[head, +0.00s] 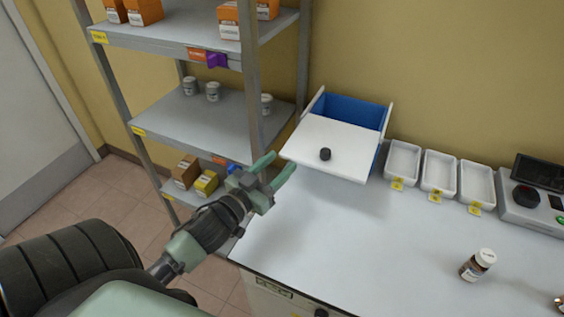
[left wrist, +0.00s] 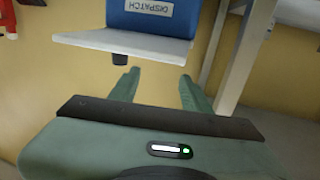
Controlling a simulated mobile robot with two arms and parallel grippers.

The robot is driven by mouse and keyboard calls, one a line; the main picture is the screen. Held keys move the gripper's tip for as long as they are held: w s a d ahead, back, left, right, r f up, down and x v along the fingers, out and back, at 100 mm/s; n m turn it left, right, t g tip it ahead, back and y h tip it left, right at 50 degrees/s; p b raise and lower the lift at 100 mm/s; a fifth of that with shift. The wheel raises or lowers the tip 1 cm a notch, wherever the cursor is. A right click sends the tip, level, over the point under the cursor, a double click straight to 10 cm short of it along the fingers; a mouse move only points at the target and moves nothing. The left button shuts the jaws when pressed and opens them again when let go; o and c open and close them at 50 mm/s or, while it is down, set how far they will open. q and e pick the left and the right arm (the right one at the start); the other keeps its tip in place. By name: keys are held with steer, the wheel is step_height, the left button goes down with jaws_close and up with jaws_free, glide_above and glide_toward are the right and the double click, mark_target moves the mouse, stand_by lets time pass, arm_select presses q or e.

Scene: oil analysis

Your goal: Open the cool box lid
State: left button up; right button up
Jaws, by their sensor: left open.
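The cool box (head: 352,108) stands at the back of the white bench, with its blue inside partly exposed. Its white lid (head: 325,143) is shifted toward the front and left, and overhangs the box. A black knob (head: 325,154) is on the lid's top. My left gripper (head: 277,166) is open and empty, left of the lid and apart from the knob. In the left wrist view, which is upside down, the blue box with a DISPATCH label, the lid (left wrist: 125,46) and the knob (left wrist: 119,59) show beyond the open fingers (left wrist: 157,82). My right gripper is not visible.
A grey shelf rack (head: 137,160) with boxes and jars stands close at the left. White trays (head: 402,162) and a device (head: 532,200) are right of the cool box. The bench's front middle is clear.

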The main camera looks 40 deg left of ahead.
arm_select(q)
glide_toward(322, 154)
steer(key=shift+n, duration=0.3)
steer(key=w, duration=0.4)
steer(key=shift+d+r, duration=0.2)
steer(key=shift+d, duration=0.05)
steer(key=w+p, duration=0.2)
steer(key=w, duration=0.4)
steer(key=shift+w, duration=0.1)
steer(key=shift+w+f, duration=0.1)
steer(key=shift+w, duration=0.5)
jaws_close()
